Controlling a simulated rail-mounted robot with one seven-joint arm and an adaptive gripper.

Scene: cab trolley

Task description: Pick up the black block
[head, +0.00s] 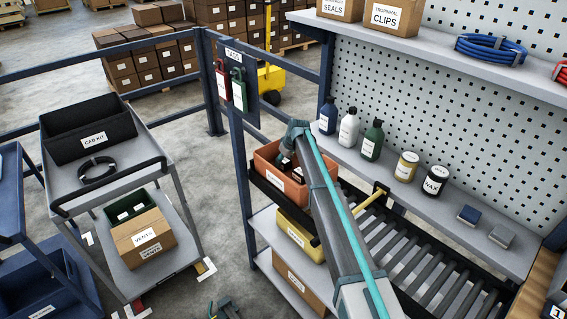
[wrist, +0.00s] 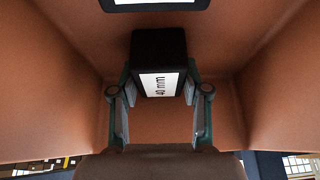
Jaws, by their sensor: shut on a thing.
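The black block (wrist: 158,46) with a white "40 mm" label is in the wrist view, inside an orange bin (wrist: 50,85). My gripper (wrist: 158,92) is shut on the block, one finger on each side of it. I cannot clearly make out the block in the head view. Whether it touches the bin floor cannot be told.
The bin walls stand close around my gripper. Another dark item with a white label (wrist: 155,2) shows at the wrist view's top edge. A yellow-handled tool (head: 368,198) lies right of the bin. Bottles (head: 349,128) line the shelf behind; a cab kit trolley (head: 150,168) stands left.

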